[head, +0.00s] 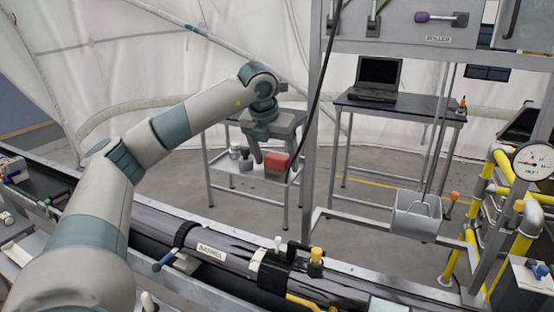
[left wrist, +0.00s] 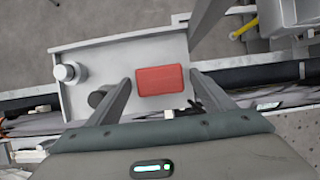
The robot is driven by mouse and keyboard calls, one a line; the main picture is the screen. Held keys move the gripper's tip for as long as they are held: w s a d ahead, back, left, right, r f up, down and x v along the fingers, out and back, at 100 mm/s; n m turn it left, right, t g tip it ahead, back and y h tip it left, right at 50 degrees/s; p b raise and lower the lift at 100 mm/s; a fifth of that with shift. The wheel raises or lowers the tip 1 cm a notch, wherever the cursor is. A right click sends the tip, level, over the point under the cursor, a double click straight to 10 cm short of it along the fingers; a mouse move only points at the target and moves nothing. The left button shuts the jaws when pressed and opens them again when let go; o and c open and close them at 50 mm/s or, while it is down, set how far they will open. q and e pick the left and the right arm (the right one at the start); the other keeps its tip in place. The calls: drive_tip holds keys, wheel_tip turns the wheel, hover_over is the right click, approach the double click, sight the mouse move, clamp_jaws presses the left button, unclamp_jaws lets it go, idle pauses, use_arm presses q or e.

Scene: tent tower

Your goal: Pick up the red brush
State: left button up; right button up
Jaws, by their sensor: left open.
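The red brush (head: 278,163), a red block with a grey part below it, sits on a small grey side table (head: 222,174). In the left wrist view the red brush (left wrist: 160,80) shows its flat top between the two fingers. My left gripper (head: 274,155) is open and empty, pointing down over the brush. In the left wrist view my left gripper (left wrist: 161,78) has one finger on each side of the brush, and I see no contact. How far above the brush the fingertips are is hard to tell. My right gripper is not in view.
A white-lidded jar (left wrist: 68,73) and a dark jar (left wrist: 100,97) stand left of the brush. A metal frame post (head: 311,110) with a hanging black cable is close right of the gripper. A pipe bench (head: 222,252) crosses in front.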

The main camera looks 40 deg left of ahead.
sight(276, 156)
use_arm(q)
drive_tip(key=shift+w+f, duration=0.15)
drive_tip(key=shift+f, duration=0.25)
drive_tip(key=shift+c, duration=0.3)
drive_tip(key=c, duration=1.1)
drive_tip(key=shift+r, duration=0.1)
drive_tip(key=shift+r+b, duration=0.3)
drive_tip(key=shift+r, duration=0.2)
wheel_tip(276, 156, up, 8)
drive_tip(key=shift+f+b, duration=0.25)
drive_tip(key=shift+b, duration=0.8)
drive_tip(key=shift+r, duration=0.75)
drive_tip(key=shift+o, duration=0.7)
